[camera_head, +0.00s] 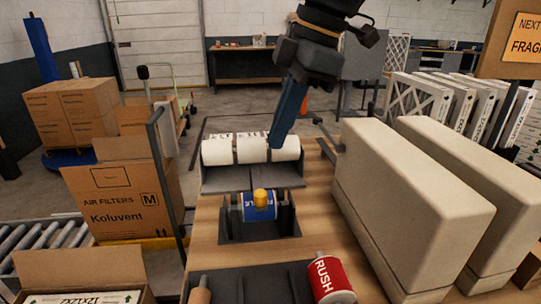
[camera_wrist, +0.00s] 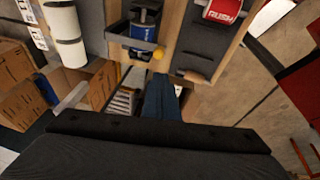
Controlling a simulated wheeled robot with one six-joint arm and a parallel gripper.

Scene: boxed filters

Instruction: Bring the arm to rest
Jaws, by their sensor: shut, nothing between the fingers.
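My arm comes down from the top of the head view, and my gripper (camera_head: 281,136) ends in blue fingers that are shut and empty. Its tips overlap the right end of a row of white rolls (camera_head: 250,149) in that view; I cannot tell the gap. In the wrist view the blue fingers (camera_wrist: 161,92) point toward the bench, below a blue roll (camera_wrist: 143,27) in its dark holder.
A blue labelled roll (camera_head: 259,206) with a yellow knob sits in a dark holder (camera_head: 231,235) on the wooden bench (camera_head: 318,219). A red RUSH roll (camera_head: 331,279) lies in front. Large cream blocks (camera_head: 411,199) stand right. An open carton (camera_head: 125,200) stands left.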

